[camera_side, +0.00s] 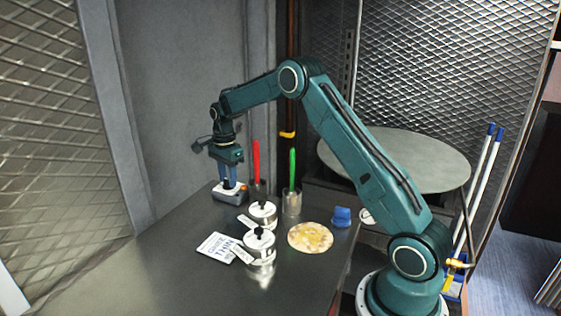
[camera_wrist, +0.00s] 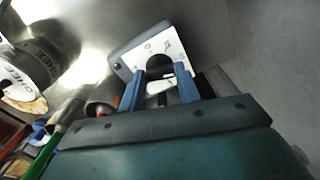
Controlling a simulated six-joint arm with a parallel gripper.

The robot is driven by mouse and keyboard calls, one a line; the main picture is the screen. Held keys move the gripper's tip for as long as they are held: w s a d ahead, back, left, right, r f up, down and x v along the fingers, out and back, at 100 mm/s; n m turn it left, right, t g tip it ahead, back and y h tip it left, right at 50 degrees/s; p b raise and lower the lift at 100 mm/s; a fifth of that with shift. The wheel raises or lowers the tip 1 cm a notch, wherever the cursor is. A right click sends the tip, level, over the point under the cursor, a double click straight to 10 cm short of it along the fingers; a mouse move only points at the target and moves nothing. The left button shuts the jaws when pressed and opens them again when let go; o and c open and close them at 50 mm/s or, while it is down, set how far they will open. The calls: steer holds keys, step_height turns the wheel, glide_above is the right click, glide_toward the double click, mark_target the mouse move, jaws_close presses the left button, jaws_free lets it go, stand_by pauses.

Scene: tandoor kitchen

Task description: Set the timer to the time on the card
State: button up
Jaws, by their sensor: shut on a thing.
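The timer (camera_side: 224,198) is a grey box with a white face and a bit of orange, at the far end of the steel table. In the wrist view its white face (camera_wrist: 128,58) shows small marks, which I cannot read. My gripper (camera_side: 230,182) points down over the timer, its blue fingers shut on the dark knob (camera_wrist: 158,71) on that face. The fingers (camera_wrist: 158,92) partly hide the knob, so its setting is unclear. A white card (camera_side: 217,247) lies flat on the table near the tins; a word like "THIN" shows, but the rest is too small to read.
Two steel tins (camera_side: 261,255) with tags stand mid-table. Behind them are holders with a red-handled tool (camera_side: 256,160) and a green-handled tool (camera_side: 292,168). A flatbread (camera_side: 311,237) and a blue object (camera_side: 341,216) lie to the right. The front left table is clear.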

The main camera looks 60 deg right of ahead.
steer(key=m, duration=0.5)
steer(key=shift+m, duration=0.3)
stand_by(0.4)
steer(key=o, duration=0.7)
steer(key=shift+r, duration=0.15)
step_height(320, 180, up, 14)
steer(key=shift+f, duration=0.2)
steer(key=shift+r, duration=0.1)
